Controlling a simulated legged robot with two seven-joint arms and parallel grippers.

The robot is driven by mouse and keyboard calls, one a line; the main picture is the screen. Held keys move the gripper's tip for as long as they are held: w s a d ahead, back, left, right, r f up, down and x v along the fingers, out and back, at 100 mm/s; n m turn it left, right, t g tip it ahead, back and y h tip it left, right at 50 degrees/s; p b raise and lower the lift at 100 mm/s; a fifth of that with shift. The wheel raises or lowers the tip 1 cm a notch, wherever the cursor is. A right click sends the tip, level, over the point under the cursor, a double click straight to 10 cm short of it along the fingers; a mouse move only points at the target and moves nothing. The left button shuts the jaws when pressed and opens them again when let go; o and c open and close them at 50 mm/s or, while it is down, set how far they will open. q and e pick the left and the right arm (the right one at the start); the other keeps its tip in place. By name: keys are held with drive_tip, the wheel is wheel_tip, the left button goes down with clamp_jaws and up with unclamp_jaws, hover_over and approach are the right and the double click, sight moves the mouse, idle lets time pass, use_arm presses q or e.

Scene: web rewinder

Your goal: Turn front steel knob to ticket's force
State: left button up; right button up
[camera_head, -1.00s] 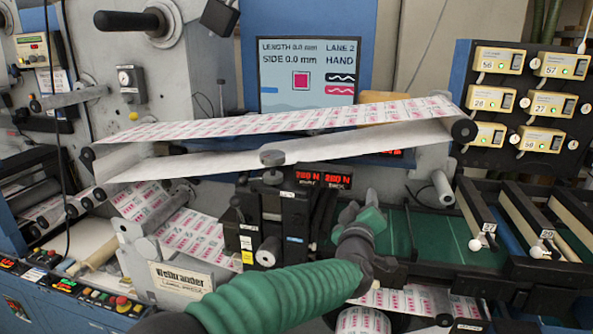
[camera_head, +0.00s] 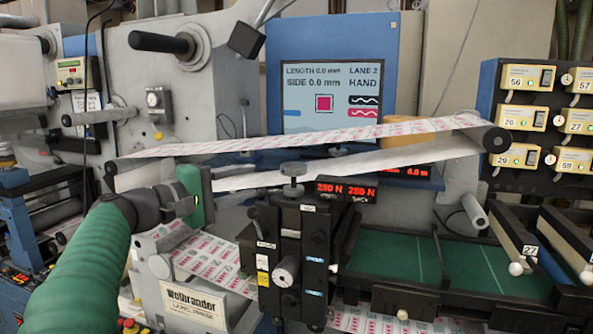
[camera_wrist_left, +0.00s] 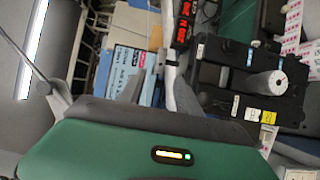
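A black tension block (camera_head: 300,235) stands at the middle of the machine in the head view. A silver steel knob (camera_head: 286,270) sticks out of its front, and a grey round knob (camera_head: 293,170) sits on top. The front knob also shows in the left wrist view (camera_wrist_left: 265,84). Two red readouts (camera_head: 346,190) behind the block seem to show 280 N each. My left gripper (camera_head: 195,195), with green pads, is in the air left of the block, apart from both knobs. Its finger gap does not show clearly. I cannot make out a ticket. My right gripper is out of view.
A printed label web (camera_head: 300,138) runs above the block. A screen (camera_head: 333,98) stands behind it. A Weibrander nameplate (camera_head: 193,305) is below my left gripper. Green trays (camera_head: 400,258) with black rails lie right of the block.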

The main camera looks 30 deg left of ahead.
sight(294, 170)
use_arm(q)
drive_tip(key=p+x, duration=0.1)
drive_tip(key=x, duration=0.3)
drive_tip(key=p+x, duration=0.2)
drive_tip(key=x, duration=0.3)
drive_tip(key=p+x, duration=0.2)
drive_tip(key=x, duration=0.3)
drive_tip(key=shift+w+a+f, duration=0.1)
drive_tip(key=shift+w+a, duration=0.2)
drive_tip(key=shift+a, duration=0.05)
drive_tip(key=shift+d, duration=0.3)
clamp_jaws()
drive_tip(key=shift+f, duration=0.1)
